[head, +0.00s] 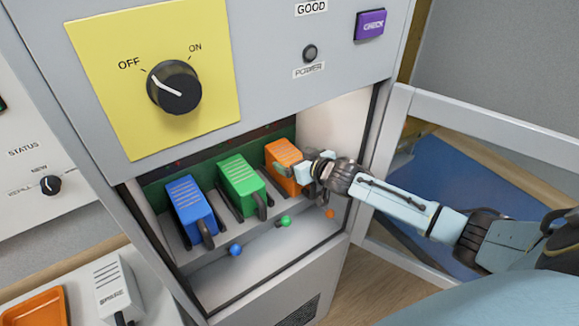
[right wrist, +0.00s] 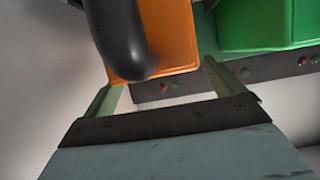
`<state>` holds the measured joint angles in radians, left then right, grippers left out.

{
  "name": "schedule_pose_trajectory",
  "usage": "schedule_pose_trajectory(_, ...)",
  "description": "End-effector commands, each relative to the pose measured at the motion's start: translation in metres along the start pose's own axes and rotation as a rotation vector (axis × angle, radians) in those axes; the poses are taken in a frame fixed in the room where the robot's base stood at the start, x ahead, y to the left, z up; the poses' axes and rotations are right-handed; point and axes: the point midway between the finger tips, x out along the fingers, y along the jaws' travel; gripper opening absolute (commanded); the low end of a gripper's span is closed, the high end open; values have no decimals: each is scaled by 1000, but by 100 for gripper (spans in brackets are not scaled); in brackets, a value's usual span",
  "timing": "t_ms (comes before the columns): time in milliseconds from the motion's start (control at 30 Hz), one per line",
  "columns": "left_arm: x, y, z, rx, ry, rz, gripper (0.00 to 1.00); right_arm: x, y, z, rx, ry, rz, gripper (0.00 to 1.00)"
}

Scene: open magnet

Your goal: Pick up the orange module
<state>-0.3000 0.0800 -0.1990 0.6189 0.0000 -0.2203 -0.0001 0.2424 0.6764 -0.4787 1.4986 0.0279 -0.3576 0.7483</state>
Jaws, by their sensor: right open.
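The orange module (head: 283,162) sits in the rightmost slot of the cabinet's open bay, beside the green module (head: 242,181). My right gripper (head: 308,176) is at the front of the orange module in the head view. In the right wrist view, my open right gripper (right wrist: 158,85) has its two fingers apart, with the orange module (right wrist: 172,40) and its black handle (right wrist: 122,40) just ahead, between or just beyond the fingertips. I cannot tell whether the fingers touch it. My left gripper is not in view.
A blue module (head: 189,207) stands in the left slot. Coloured knobs line the shelf front, including a green one (head: 285,221). The bay's right wall (head: 345,130) is close to my right gripper. A spare grey module (head: 114,285) and orange tray (head: 33,306) lie at lower left.

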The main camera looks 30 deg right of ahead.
Motion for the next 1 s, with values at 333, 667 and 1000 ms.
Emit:
schedule_pose_trajectory(333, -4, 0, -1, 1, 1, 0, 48, 23, 0, 0, 1, 0, 0, 94)
schedule_pose_trajectory(667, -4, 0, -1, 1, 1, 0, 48, 23, 0, 0, 1, 0, 0, 75)
schedule_pose_trajectory(1000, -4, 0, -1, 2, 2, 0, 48, 23, 0, 0, 0, 0, 0, 31)
